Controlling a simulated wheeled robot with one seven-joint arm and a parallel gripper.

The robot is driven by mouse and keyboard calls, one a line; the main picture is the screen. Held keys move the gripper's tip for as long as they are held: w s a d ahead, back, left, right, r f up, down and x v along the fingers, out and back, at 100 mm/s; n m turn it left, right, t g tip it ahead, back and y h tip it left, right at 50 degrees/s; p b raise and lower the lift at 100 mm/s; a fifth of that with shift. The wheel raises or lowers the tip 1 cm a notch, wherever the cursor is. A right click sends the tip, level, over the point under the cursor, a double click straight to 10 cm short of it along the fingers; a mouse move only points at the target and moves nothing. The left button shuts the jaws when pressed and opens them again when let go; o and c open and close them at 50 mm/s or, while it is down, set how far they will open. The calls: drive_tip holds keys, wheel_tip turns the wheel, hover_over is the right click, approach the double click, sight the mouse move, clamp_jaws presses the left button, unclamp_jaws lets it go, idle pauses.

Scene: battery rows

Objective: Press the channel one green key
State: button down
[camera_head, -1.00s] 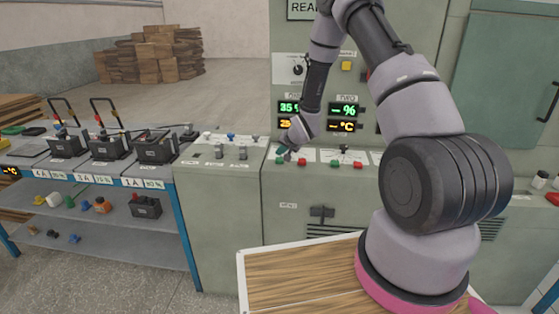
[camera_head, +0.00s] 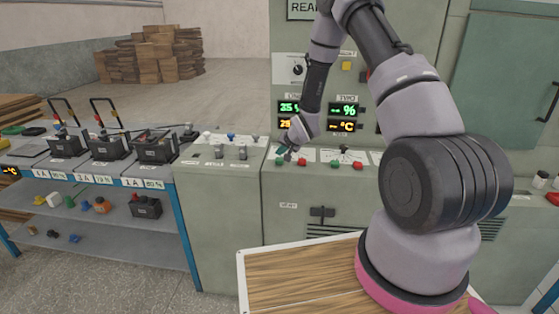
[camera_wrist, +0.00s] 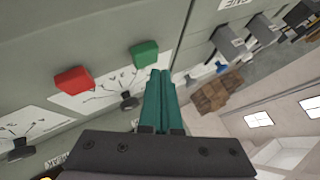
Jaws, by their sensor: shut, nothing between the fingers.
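The green key (camera_head: 279,161) for the left channel is on the sloped top of the grey cabinet, left of a red key (camera_head: 302,162). In the wrist view, the green key (camera_wrist: 145,54) is raised and fully seen, with the red key (camera_wrist: 73,80) to its left. My gripper (camera_head: 289,155) is low over the panel close to these keys. In the wrist view, its teal fingers (camera_wrist: 160,75) are together and empty, with their tips just beside the green key. Whether they touch it I cannot tell.
A second green key (camera_head: 334,164) and red key (camera_head: 358,165) sit further right. A black knob (camera_wrist: 128,100) is near my fingers. Small levers (camera_head: 231,151) stand on the left cabinet. Lit displays (camera_head: 344,110) are behind. A battery shelf (camera_head: 100,186) is at left.

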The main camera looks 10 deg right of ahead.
sight(280, 160)
drive_tip(key=shift+f, duration=0.1)
idle(0.3)
drive_tip(key=shift+f, duration=0.35)
drive_tip(key=shift+f, duration=0.4)
idle(0.8)
drive_tip(key=shift+r, duration=0.85)
drive_tip(key=shift+r, duration=2.5)
